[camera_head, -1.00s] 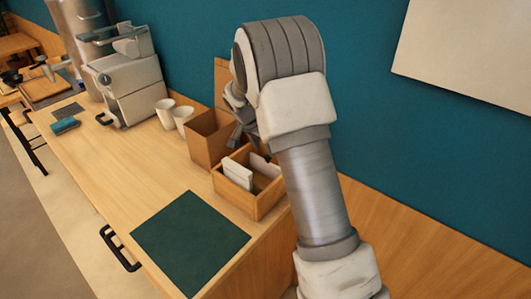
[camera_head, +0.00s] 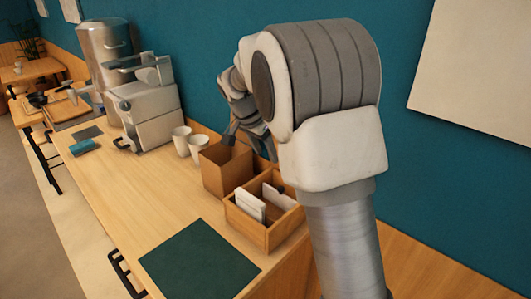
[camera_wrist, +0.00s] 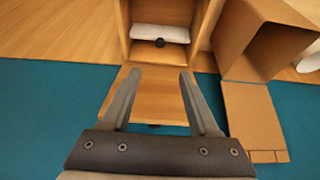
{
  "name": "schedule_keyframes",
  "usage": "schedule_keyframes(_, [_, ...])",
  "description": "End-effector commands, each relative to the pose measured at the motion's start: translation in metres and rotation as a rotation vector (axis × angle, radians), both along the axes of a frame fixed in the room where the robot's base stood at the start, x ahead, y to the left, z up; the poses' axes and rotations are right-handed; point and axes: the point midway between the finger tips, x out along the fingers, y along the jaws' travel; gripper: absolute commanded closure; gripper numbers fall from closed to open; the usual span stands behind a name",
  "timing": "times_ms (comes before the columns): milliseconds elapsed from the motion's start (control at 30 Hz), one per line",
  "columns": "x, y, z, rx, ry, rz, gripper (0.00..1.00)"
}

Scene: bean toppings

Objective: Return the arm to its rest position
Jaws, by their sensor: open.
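My gripper (camera_wrist: 159,82) is open and empty in the wrist view, with its two grey fingers apart. In the head view my gripper (camera_head: 240,134) is partly hidden, above the back of the counter by the brown cardboard box (camera_head: 222,172). My bent arm fills the right of the head view. The wooden divided box (camera_head: 246,224), holding white flat items, stands beside the cardboard box. The wrist view shows the wooden box (camera_wrist: 124,22) beyond the fingertips, with a white item (camera_wrist: 160,33) and a small dark round thing in it.
Two white cups (camera_head: 189,142) stand behind the cardboard box, near the coffee machine (camera_head: 147,108). A dark green mat (camera_head: 199,260) lies at the counter's front, and a blue cloth (camera_head: 82,147) lies farther off. The teal wall (camera_head: 420,170) rises close behind the arm. The middle counter is clear.

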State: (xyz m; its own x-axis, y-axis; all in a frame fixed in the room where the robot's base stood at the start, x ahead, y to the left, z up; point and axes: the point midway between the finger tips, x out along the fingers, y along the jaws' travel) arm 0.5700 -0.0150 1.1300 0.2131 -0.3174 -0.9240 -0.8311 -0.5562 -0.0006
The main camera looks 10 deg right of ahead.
Motion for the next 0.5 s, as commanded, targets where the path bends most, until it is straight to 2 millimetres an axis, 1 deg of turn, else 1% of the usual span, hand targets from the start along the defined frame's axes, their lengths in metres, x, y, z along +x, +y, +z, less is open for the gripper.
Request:
schedule_keyframes(133, [-0.004,-0.001,0.004,0.004,-0.001,0.01,0.39])
schedule_keyframes(233, [-0.016,-0.002,0.016,0.017,0.0,0.044,0.39])
schedule_keyframes(367, [-0.046,-0.004,0.039,0.038,0.006,0.13,0.39])
schedule_keyframes(500, [-0.086,-0.005,0.061,0.058,0.004,0.245,0.39])
